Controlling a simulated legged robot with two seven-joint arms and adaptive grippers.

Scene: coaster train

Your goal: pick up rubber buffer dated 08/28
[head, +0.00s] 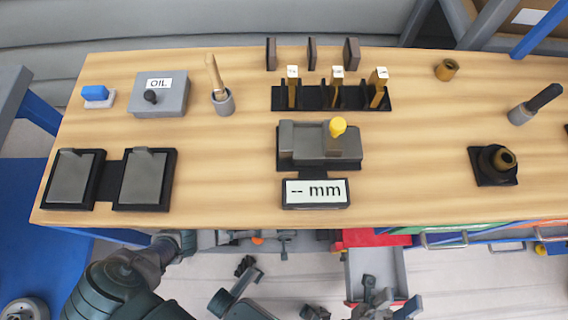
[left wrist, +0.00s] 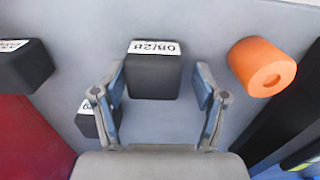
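In the left wrist view, a black rubber buffer (left wrist: 154,72) with a white label stands on a grey surface. The label shows upside down and seems to read 08/28. My left gripper (left wrist: 160,88) is open and empty, its fingers spread to either side of this buffer. A second black buffer (left wrist: 22,66) with a partly cut-off label is at the left edge. A third (left wrist: 88,125) is partly hidden behind the left finger.
An orange cylinder (left wrist: 262,67) stands right of the left gripper. A red panel (left wrist: 30,140) borders the left side. The wooden tabletop (head: 225,150) carries a gauge (head: 316,193), an oil box (head: 160,95) and a slotted black rack (head: 330,98). Drawers sit under its front edge.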

